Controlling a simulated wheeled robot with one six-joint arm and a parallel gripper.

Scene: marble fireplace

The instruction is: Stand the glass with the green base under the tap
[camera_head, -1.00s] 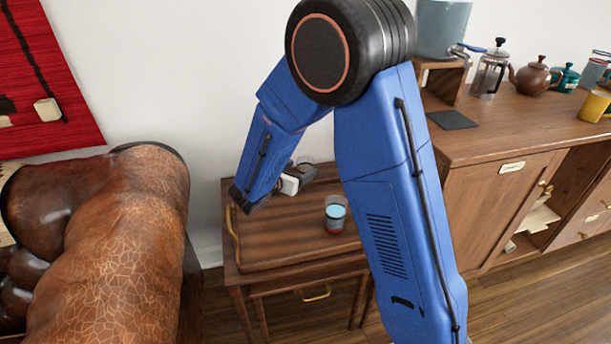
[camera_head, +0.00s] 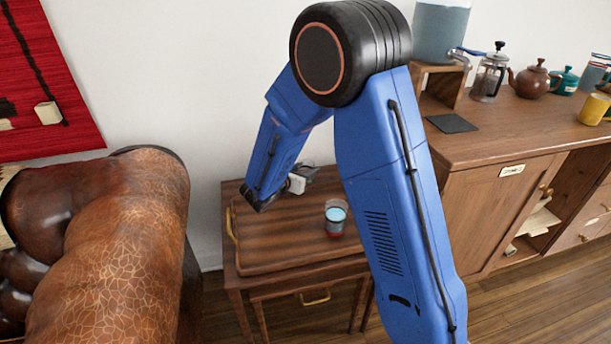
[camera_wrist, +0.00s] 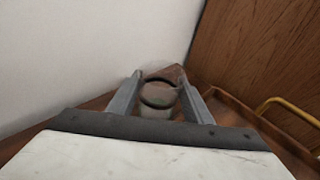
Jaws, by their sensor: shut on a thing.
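My gripper (camera_head: 304,178) is over the back of the small wooden side table, partly hidden by my arm. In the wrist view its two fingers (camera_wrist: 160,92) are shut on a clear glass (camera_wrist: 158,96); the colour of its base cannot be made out. Another glass (camera_head: 336,217), with a red base and pale blue contents, stands on the tray to the right of my gripper.
The wooden tray (camera_head: 275,256) has a brass handle and lies on the side table. The sideboard (camera_head: 490,142) also bears a French press (camera_head: 489,76), a brown teapot (camera_head: 537,79), a green pot (camera_head: 565,80) and a yellow mug (camera_head: 593,108). A leather armchair (camera_head: 110,240) stands at left.

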